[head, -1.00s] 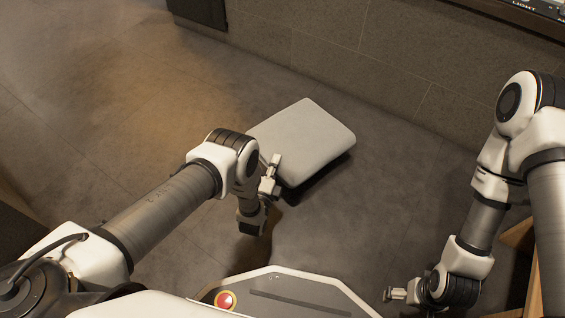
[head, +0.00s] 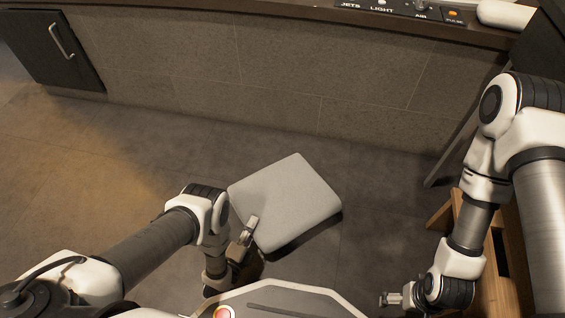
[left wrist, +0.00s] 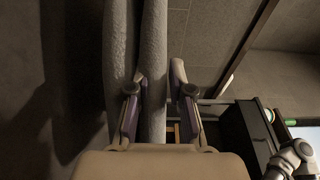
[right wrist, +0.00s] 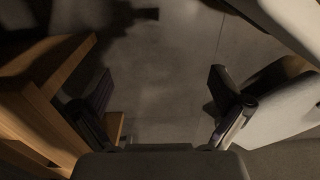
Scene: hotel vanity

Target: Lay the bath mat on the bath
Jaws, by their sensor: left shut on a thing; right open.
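The bath mat (head: 287,200) is a pale grey folded pad, held out above the floor in front of my base. My left gripper (head: 248,230) is shut on its near-left edge. In the left wrist view the mat (left wrist: 153,60) shows as two thick layers; one lies between the fingers of the left gripper (left wrist: 162,90) and the other outside the left finger. The bath (head: 280,85) has a tiled front wall and a dark rim along the top of the head view; its inside is out of view. My right gripper (head: 388,299) is open and empty, low at the right.
A control panel (head: 400,8) sits on the bath rim, with a white roll (head: 506,14) to its right. A wooden stool (head: 490,270) stands beside my right arm and shows close by in the right wrist view (right wrist: 60,75). A dark cabinet (head: 50,50) is far left. Floor before the bath is clear.

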